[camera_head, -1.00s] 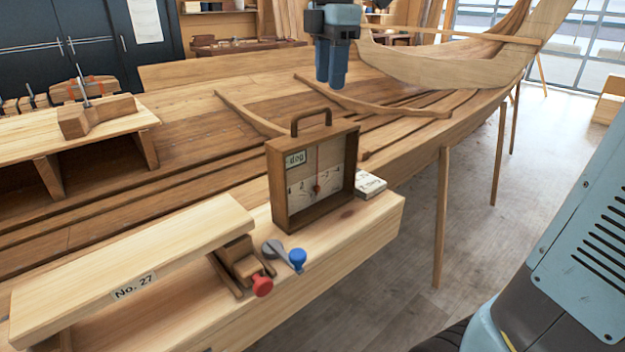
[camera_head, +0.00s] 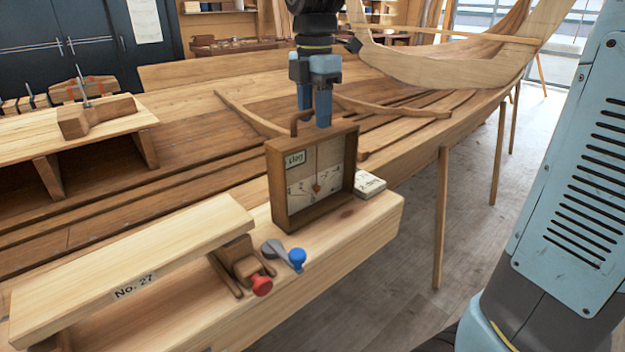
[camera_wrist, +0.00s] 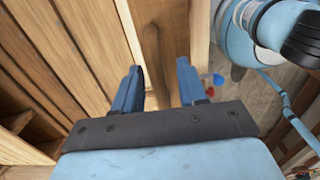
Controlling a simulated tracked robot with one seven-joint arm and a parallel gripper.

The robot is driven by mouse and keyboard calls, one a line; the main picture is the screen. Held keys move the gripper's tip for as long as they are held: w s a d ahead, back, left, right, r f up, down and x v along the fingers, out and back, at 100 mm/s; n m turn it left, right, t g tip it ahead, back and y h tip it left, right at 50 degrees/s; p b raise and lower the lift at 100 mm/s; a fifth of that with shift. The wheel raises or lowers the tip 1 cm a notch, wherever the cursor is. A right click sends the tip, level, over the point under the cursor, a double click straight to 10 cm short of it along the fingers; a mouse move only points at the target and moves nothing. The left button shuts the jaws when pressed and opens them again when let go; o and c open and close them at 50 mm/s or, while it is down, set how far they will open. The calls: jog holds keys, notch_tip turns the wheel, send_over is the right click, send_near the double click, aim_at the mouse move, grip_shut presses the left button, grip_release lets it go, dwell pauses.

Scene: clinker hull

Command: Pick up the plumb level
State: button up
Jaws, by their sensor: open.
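The plumb level (camera_head: 280,195) is an upright, dark wooden box with a pale dial face and a bent brown handle (camera_head: 294,124) on top. It stands on the pale plank at the near side of the hull. My gripper (camera_head: 315,118) points down at the handle, its blue fingers overlapping it in the head view. In the wrist view, my open gripper (camera_wrist: 159,72) has one finger either side of a brown bar, seemingly the handle (camera_wrist: 152,55), with gaps visible. Contact cannot be told.
A small white labelled block (camera_head: 371,186) lies just right of the level. A red knob (camera_head: 262,286) and a blue knob (camera_head: 297,258) are in front of it. A board marked No. 27 (camera_head: 180,250) is at left. Ribs cross the hull behind.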

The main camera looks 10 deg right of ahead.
aim_at(314, 130)
jog(key=shift+w+f, duration=0.1)
jog(key=shift+f, duration=2.45)
jog(key=shift+c, duration=0.4)
grip_shut()
